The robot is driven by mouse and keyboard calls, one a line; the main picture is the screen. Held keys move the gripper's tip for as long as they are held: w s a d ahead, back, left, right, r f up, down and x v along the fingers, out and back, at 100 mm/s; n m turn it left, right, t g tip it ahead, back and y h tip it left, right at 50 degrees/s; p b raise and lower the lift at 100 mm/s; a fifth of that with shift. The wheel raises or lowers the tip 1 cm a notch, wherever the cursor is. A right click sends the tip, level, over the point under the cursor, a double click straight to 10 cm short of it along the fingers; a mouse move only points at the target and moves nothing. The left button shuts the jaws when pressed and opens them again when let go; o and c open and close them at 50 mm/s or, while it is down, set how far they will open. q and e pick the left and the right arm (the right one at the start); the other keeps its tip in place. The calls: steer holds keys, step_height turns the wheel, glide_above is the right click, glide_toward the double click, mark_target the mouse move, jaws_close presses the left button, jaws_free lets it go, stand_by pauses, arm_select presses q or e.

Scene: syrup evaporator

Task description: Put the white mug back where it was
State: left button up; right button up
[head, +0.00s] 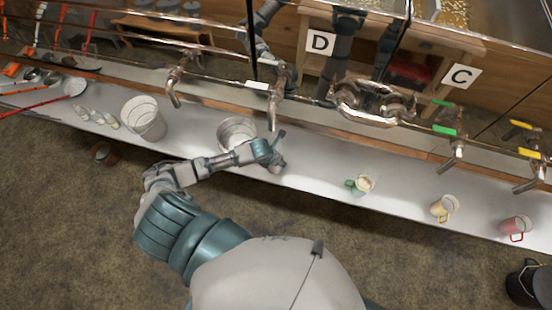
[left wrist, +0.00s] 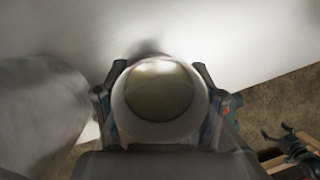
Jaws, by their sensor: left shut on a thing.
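My left gripper (head: 276,154) is over the pale shelf, beside the metal pot and below a tap. In the left wrist view, my left gripper (left wrist: 160,72) has one finger on each side of a round, pale-rimmed mug (left wrist: 160,122) and is shut on it. This appears to be the white mug. Its inside looks brownish; I cannot tell whether that is liquid. In the head view the mug (head: 277,169) is small and partly hidden by the gripper. I cannot tell whether it touches the shelf.
A metal pot (head: 237,131) stands close left of the gripper, and a white bucket (head: 143,117) farther left. Green (head: 360,185), yellow (head: 444,208) and red (head: 516,228) mugs stand to the right. Taps overhang the shelf (head: 318,182). The shelf between gripper and green mug is clear.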

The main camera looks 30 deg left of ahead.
arm_select(q)
steer(key=o, duration=1.1)
steer(key=shift+d, duration=0.1)
steer(key=shift+c, duration=0.2)
steer(key=o, duration=0.4)
steer(key=shift+d, duration=0.2)
steer(key=shift+o, duration=0.2)
steer(key=shift+r, duration=0.1)
steer(key=shift+s+r, duration=0.1)
steer(key=shift+r, duration=0.1)
steer(key=s+a+r+b, duration=0.1)
steer(key=s+r, duration=0.1)
steer(key=s, duration=0.4)
steer(key=s+a+r, duration=0.2)
steer(key=s, duration=0.5)
steer(key=shift+s+b, duration=0.25)
steer(key=shift+b, duration=0.15)
arm_select(e)
steer(key=shift+f, duration=0.95)
arm_select(q)
steer(key=shift+d, duration=0.1)
arm_select(e)
steer(key=shift+a, duration=0.1)
